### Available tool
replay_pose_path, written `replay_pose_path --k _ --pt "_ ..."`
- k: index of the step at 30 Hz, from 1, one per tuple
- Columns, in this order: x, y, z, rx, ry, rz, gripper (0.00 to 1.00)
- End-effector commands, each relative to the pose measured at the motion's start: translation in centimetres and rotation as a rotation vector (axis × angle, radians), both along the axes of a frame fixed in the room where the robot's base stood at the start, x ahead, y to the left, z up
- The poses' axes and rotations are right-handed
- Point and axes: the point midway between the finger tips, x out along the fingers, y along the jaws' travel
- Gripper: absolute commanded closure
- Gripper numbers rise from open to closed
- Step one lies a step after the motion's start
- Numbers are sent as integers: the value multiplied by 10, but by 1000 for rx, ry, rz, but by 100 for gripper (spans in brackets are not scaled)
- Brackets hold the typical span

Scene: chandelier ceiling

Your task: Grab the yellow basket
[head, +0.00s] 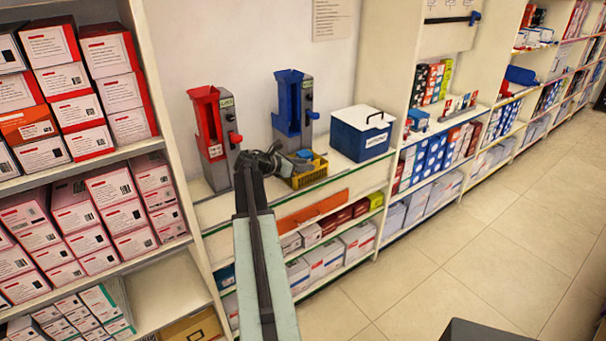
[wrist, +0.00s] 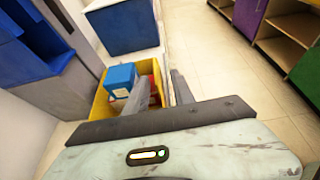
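The yellow basket (head: 311,174) stands on the counter shelf, in front of the blue dispenser. It holds a blue item and some red that shows in the wrist view. In the wrist view the basket (wrist: 101,106) is just beyond my gripper (wrist: 160,88). The two fingers are apart, one over the basket's inside and the other to the right of its right wall. I cannot tell whether they touch it. In the head view my gripper (head: 276,161) is at the basket's left side and hides part of it.
A red dispenser (head: 213,135) and a blue dispenser (head: 293,105) stand behind. A blue and white cooler box (head: 361,135) is close on the right. Shelves of boxes (head: 75,210) stand on the left. The tiled floor (head: 460,250) is clear on the right.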

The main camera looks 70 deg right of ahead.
Motion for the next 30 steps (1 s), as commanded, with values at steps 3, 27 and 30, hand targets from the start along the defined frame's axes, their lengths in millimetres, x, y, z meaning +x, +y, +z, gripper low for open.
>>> replay_pose_path --k 3,27,30 --pt "-3 -9 -6 0 0 -1 70" --pt "-17 -40 -19 0 -2 3 100" --pt "-17 -40 -19 1 -2 4 100"
